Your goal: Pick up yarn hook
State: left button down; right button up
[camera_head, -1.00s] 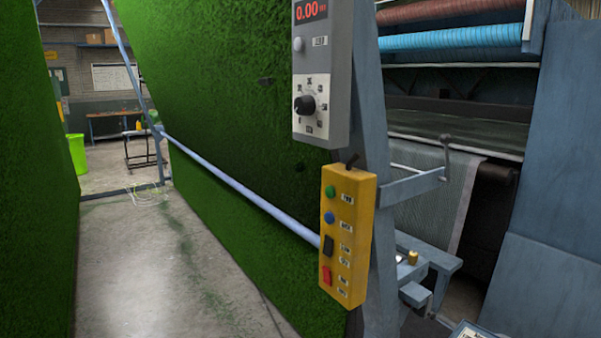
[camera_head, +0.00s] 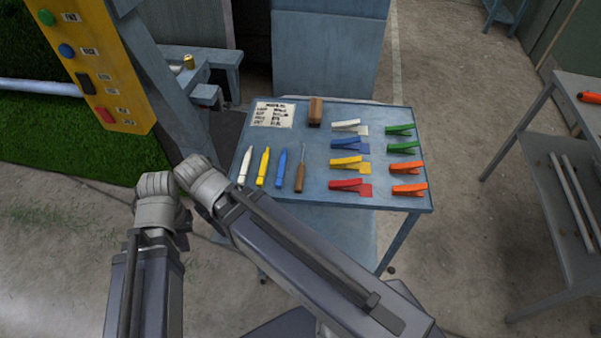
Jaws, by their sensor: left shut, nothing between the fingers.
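The yarn hook (camera_head: 300,178) has a wooden handle and a thin metal shaft. It lies on the blue table beside the marker pens, with its handle toward me. My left gripper (camera_head: 156,190) is shut and empty, left of the table and apart from the hook. My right gripper (camera_head: 192,168) is beside it, near the table's left edge; its fingers are too unclear to tell open from shut. The hook's tip is too small to make out.
The blue table (camera_head: 390,201) also holds white, yellow and blue markers (camera_head: 263,167), several coloured clips (camera_head: 350,164), a wooden block (camera_head: 315,111) and a printed card (camera_head: 273,115). A yellow button box (camera_head: 85,65) hangs at upper left. Another table (camera_head: 570,120) stands right.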

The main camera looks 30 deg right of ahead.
aim_at(300, 169)
jog(key=i+j, duration=0.15)
jog(key=j, duration=0.15)
jog(key=i+j, duration=0.2)
jog(key=i+j+z, duration=0.1)
jog(key=j, duration=0.2)
jog(key=i+j+z, duration=0.15)
jog(key=j, duration=0.15)
jog(key=z, duration=1.75)
